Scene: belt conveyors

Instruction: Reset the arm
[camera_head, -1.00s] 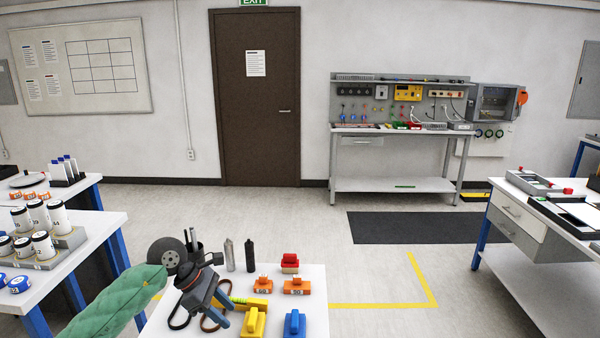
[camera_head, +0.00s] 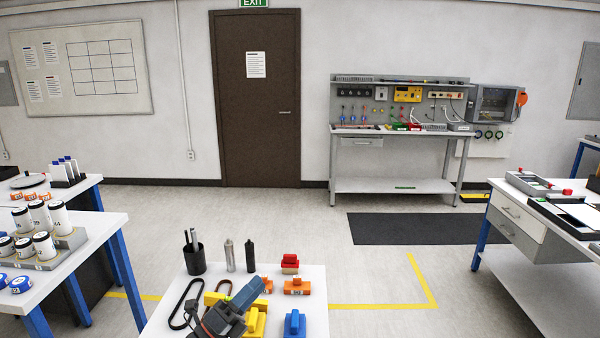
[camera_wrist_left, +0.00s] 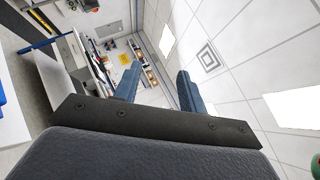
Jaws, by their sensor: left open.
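My left gripper (camera_head: 248,300) is low in the head view, in front of the near edge of the small white table (camera_head: 310,278). It covers part of the table's front and of the yellow piece (camera_head: 258,322) there. In the left wrist view its two blue fingers (camera_wrist_left: 157,88) stand apart with nothing between them. They point out towards the ceiling and the far wall bench. My right gripper is in neither view.
A bench with canisters (camera_head: 58,217) stands left, another bench (camera_head: 517,218) right.

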